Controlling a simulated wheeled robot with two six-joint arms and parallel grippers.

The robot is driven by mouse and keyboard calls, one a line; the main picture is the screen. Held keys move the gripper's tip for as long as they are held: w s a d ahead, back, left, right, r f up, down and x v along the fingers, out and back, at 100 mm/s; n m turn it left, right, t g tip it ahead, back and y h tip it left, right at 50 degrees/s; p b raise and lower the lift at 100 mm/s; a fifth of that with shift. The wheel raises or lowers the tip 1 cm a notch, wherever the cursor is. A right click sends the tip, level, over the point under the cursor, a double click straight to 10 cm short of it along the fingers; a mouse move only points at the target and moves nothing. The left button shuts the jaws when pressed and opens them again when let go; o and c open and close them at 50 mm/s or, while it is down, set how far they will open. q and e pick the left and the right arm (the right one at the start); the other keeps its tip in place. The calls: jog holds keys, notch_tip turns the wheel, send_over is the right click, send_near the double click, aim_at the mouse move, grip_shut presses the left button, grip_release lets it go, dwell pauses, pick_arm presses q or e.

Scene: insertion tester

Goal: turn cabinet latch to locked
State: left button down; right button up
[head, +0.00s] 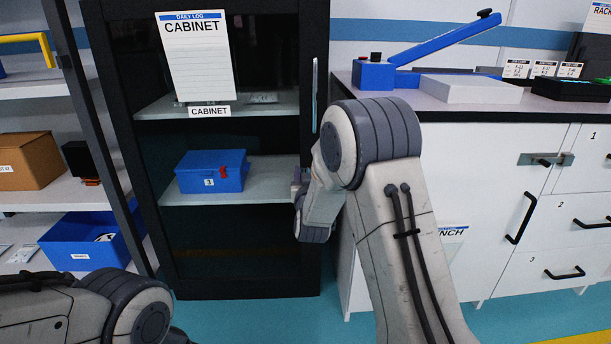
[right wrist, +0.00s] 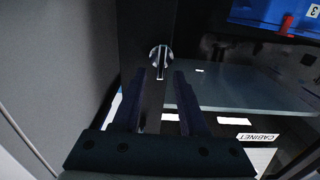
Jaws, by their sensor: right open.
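The black cabinet (head: 318,262) with a glass front stands at the centre left in the head view. Its latch (right wrist: 161,58) is a small round silver piece on the dark door frame in the right wrist view. A bar on it looks roughly upright in that picture; whether it is locked I cannot tell. My right gripper (right wrist: 160,76) is open, with its two fingers pointing at the latch, one to each side of its line. The fingertips look just short of it. In the head view my right arm hides the latch. My left gripper is out of view.
A silver door handle (head: 315,95) stands upright on the cabinet's right edge. A blue box (head: 212,180) sits on a shelf inside. A white bench (head: 480,180) is close on the right, and a shelf rack with a blue bin (head: 95,240) on the left.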

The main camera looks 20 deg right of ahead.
jog(key=shift+w+d, duration=0.1)
jog(key=shift+w, duration=0.35)
grip_shut()
